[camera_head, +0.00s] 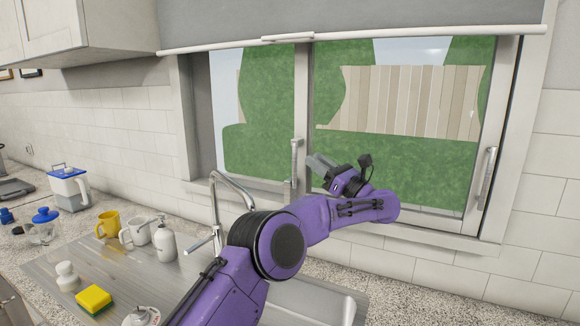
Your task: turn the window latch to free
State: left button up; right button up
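A silver window latch (295,162), a long upright handle, sits on the middle frame between the two panes. A second similar upright handle (486,176) is on the right side of the right pane. My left gripper (314,163) is at the end of the purple arm, just right of the middle latch in the picture, with its grey fingers pointing left towards it. I cannot tell whether they touch it. The gap between the fingers does not show clearly. My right gripper is not in view.
A curved tap (216,190) rises left of my arm, close to the window sill. A white soap bottle (165,242), mugs, and a yellow sponge (93,299) stand on the counter at left. A raised blind (350,20) hangs above the window.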

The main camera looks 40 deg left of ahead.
aim_at(296, 155)
pick_arm(q)
jog(key=a, duration=0.2)
jog(key=a+p, duration=0.1)
jog(key=shift+s+a+f, duration=0.2)
jog(key=shift+a+f, duration=0.1)
jog(key=p+x, duration=0.1)
jog(key=x, duration=0.1)
jog(key=p+x, duration=0.1)
jog(key=x, duration=0.1)
jog(key=p+x, duration=0.1)
jog(key=x, duration=0.1)
jog(key=shift+w+a+f, duration=0.1)
jog(key=shift+a+f, duration=0.15)
jog(key=shift+a, duration=0.2)
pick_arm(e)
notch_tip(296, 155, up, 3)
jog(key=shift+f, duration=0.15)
pick_arm(q)
grip_shut()
